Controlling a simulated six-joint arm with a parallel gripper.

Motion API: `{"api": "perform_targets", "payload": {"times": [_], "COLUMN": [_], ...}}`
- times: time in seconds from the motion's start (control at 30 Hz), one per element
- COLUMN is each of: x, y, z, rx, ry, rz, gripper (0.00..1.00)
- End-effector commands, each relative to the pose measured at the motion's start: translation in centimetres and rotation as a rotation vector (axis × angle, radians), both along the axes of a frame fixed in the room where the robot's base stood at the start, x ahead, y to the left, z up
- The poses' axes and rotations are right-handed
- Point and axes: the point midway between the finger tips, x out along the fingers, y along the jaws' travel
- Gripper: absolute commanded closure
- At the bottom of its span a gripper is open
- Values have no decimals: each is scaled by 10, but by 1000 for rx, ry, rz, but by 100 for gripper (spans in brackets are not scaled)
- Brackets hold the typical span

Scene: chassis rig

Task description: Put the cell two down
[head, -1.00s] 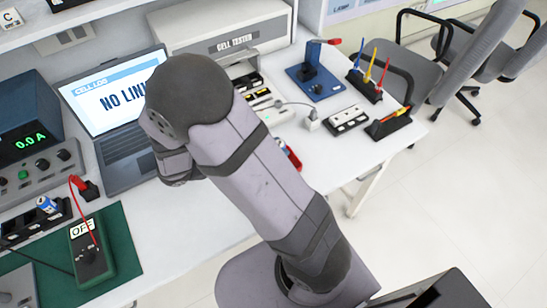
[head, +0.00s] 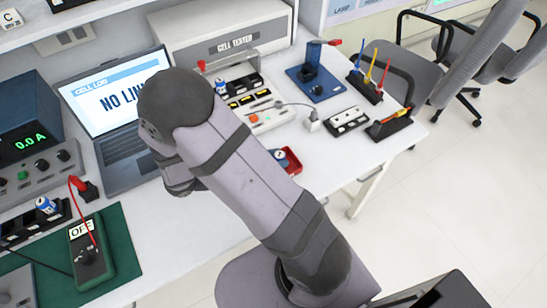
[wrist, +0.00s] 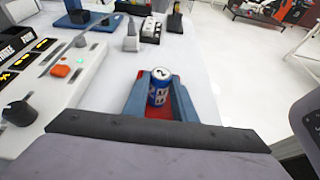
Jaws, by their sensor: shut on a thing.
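Cell two, a small blue and white cylinder with a "2" on its top (wrist: 159,88), stands upright between the blue fingers of my gripper (wrist: 161,98) in the wrist view. The gripper is shut on it. A red tray (wrist: 152,112) shows below and around the cell; I cannot tell whether the cell touches it.
A white control panel (wrist: 62,82) with a dark knob lies left of the gripper in the wrist view. Other cells stand in a rack (head: 221,86) by the tester and in a black holder (head: 44,205) at left. White table is clear right of the tray.

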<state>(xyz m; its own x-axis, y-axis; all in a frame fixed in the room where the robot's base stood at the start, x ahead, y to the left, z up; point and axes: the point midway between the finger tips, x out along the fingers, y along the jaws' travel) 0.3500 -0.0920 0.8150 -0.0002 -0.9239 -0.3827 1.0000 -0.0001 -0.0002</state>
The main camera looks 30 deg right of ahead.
Motion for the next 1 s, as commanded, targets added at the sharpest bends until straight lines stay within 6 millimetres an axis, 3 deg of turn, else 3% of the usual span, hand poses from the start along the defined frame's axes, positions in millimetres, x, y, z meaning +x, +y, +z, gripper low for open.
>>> {"api": "perform_targets", "payload": {"times": [0.03, 0.1, 0.57, 1.0], "x": [0, 0, 1, 1], "y": [0, 0, 4, 69], "z": [-2, -1, 4, 29], "rx": [0, 0, 0, 2], "ry": [0, 0, -2, -3], "rz": [0, 0, 2, 4], "gripper": [73, 57, 57, 57]}}
